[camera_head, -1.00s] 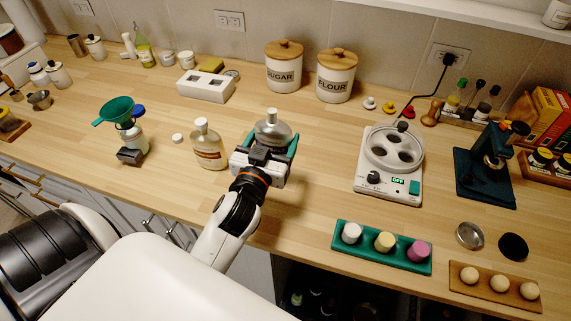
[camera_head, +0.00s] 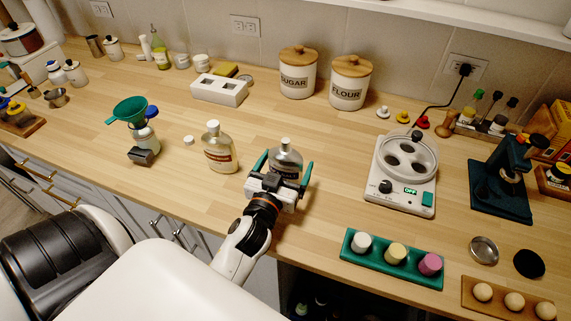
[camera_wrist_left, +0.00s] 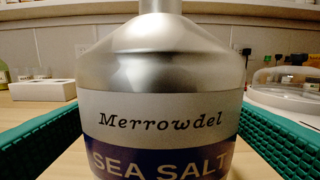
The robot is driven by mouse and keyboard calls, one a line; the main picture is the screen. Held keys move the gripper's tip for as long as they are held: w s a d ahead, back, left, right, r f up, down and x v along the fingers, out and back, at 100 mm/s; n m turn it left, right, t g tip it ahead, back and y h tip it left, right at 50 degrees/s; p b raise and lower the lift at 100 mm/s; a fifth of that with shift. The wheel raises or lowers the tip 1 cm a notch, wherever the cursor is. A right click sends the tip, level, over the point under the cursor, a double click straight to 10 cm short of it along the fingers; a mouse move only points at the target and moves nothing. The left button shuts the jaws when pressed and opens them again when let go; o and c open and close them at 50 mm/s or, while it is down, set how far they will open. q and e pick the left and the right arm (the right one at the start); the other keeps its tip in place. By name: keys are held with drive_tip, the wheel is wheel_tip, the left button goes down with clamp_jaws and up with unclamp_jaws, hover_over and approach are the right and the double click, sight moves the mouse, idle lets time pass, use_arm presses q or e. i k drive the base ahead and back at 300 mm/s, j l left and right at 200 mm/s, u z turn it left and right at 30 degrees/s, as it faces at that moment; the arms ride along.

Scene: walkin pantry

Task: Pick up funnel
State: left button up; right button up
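The green funnel (camera_head: 130,111) is at the left of the counter in the head view, its wide mouth up. It sits at the top of a small item group with a blue-capped bottle (camera_head: 150,113) and a dark block (camera_head: 142,156); how it is supported is unclear. My left gripper (camera_head: 284,168) is well to its right, open, its green fingers on either side of a silver-topped sea salt bottle (camera_head: 287,160). That bottle (camera_wrist_left: 160,65) fills the left wrist view between the spread fingers. The funnel is not visible there. My right gripper is not in view.
A cream-labelled bottle (camera_head: 220,153) and a small white cap (camera_head: 189,140) stand between funnel and gripper. Sugar (camera_head: 296,80) and flour (camera_head: 346,92) canisters are behind. A hotplate-like device (camera_head: 403,170) and green tray (camera_head: 350,253) are to the right.

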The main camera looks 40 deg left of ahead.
sight(133, 109)
drive_tip(key=k+l, duration=0.2)
drive_tip(key=k, duration=0.2)
drive_tip(key=k+j, duration=0.4)
drive_tip(key=k+u, duration=0.05)
